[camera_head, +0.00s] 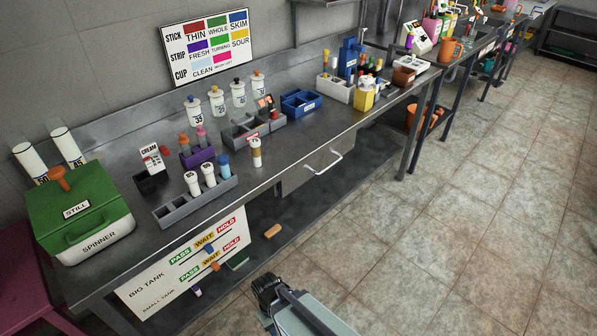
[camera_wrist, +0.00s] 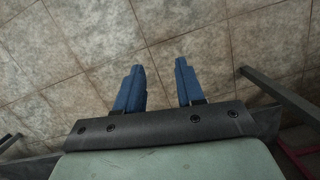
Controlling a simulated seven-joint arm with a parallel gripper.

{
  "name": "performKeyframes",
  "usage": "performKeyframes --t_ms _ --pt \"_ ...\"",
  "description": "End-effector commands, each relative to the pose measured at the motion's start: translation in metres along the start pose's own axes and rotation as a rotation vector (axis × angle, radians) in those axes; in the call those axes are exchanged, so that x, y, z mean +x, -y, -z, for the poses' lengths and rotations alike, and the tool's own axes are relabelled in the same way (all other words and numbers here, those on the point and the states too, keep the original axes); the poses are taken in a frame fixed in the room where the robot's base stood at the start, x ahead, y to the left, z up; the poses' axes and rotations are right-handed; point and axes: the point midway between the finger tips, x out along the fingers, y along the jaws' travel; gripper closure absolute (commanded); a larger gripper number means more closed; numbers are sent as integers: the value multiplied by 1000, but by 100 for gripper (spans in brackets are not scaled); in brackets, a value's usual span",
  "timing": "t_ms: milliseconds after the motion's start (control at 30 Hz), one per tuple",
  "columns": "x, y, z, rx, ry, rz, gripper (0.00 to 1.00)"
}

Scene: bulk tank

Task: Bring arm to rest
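My gripper shows in the wrist view (camera_wrist: 158,85), its two blue fingers spread apart with nothing between them and the tiled floor beyond. In the head view my arm (camera_head: 305,312) reaches in from the bottom edge, in front of the steel bench (camera_head: 300,150) and over the floor. My fingertips are hard to make out in that view. The arm appears apart from the bench and holds nothing that I can see.
A green-lidded spinner box (camera_head: 85,210) stands at the bench's left end. A grey rack (camera_head: 205,205) with bottles is near the front edge. The floor (camera_head: 450,220) at right is clear.

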Motion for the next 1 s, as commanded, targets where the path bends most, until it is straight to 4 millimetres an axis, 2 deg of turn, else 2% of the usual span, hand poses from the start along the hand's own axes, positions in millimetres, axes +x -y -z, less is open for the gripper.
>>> performKeyframes --t_ms 33,200,400,600,800,1000 --pt "14 -12 -11 33 29 9 62" --pt "53 -45 -47 130 113 37 62" --pt "93 -74 -93 241 205 80 62" --pt "127 -91 -140 350 287 131 62" --pt "151 -100 -181 456 351 188 62" --pt "162 -108 -202 538 375 230 62"
